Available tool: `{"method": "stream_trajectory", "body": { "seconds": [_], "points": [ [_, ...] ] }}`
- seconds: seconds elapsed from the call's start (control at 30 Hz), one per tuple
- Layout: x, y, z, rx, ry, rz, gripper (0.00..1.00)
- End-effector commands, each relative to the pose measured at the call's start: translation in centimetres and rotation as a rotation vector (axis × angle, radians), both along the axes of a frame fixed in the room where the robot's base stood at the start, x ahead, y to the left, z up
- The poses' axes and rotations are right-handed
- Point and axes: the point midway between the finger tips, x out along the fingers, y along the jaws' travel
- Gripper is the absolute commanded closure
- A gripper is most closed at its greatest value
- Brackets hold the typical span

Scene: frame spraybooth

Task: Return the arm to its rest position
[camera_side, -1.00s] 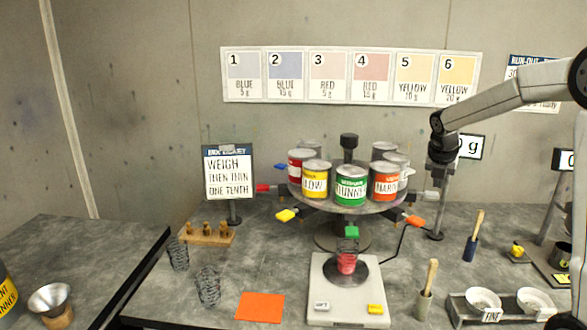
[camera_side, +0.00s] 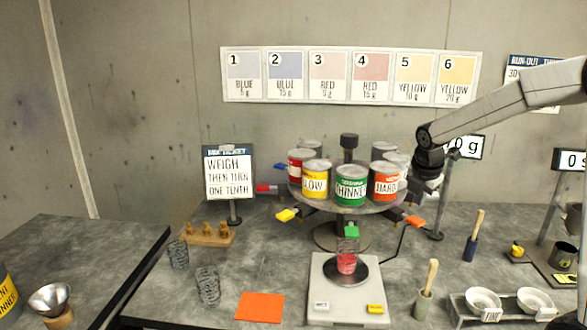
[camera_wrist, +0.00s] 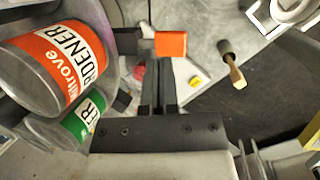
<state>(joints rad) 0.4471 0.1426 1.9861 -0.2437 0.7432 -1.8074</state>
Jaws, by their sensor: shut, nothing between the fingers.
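My gripper (camera_wrist: 160,68) is shut with nothing between its fingers. In the side view my wrist hangs just right of the carousel (camera_side: 343,200), and the fingertips are hard to make out. The orange-labelled hardener can (camera_side: 386,184) stands on the carousel close to the left of it; in the wrist view this can (camera_wrist: 55,62) is left of my fingers, with the green thinner can (camera_wrist: 80,122) below it. An orange tap lever (camera_wrist: 171,44) shows beside my fingertips. A glass cup with red liquid (camera_side: 346,262) stands on the scale (camera_side: 347,300) under the green tap.
The weight display (camera_side: 466,146) stands behind my wrist. Brushes in holders (camera_side: 469,250) (camera_side: 424,303) and a rack with white bowls (camera_side: 500,314) are at the right.

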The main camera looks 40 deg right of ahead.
Motion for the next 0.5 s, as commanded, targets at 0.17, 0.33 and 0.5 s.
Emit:
{"method": "stream_trajectory", "body": {
  "seconds": [0.17,0.33,0.5],
  "points": [
    [-0.2,3.9,-1.9,0.086,-0.069,-0.185,1.0],
    [-0.8,7.2,-3.6,0.169,-0.124,-0.373,1.0],
    [-1.8,10.4,-5.2,0.25,-0.167,-0.567,1.0]
  ]
}}
